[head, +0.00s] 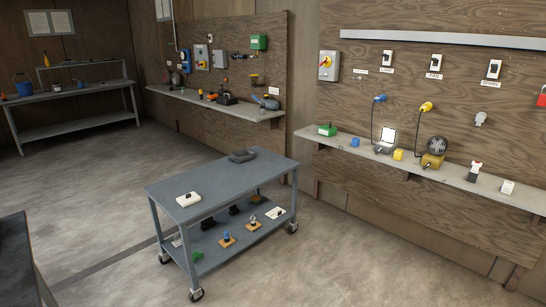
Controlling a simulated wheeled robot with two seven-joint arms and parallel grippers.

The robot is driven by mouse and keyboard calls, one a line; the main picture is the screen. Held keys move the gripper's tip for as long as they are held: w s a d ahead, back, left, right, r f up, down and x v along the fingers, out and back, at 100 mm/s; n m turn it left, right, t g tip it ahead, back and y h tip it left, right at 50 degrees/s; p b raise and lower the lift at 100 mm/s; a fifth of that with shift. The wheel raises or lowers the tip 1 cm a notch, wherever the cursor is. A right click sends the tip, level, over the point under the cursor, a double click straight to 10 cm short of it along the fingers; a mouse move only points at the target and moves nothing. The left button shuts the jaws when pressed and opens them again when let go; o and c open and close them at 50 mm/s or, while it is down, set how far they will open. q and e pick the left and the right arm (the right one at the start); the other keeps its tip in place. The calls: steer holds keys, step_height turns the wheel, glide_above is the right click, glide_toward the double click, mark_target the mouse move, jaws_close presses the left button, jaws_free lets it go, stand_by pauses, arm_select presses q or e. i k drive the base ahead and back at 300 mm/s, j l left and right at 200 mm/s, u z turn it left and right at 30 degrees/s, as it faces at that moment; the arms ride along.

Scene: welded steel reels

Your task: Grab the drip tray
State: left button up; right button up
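A low dark grey item (242,156), which looks like the drip tray, lies on the top of the grey wheeled cart (225,178), near its far end. It is small in the view, so its inside cannot be made out. Neither of my grippers shows in the head view, so nothing is seen touching the tray.
A small white box (188,199) sits at the cart top's near left. Several small items stand on the cart's lower shelf. A wall shelf (450,181) with devices runs along the right. A dark table (18,262) stands at lower left. Concrete floor around the cart is clear.

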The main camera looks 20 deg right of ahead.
mark_target(240, 156)
steer(key=i+l+z, duration=0.15)
steer(key=i+z, duration=0.95)
steer(key=i, duration=0.2)
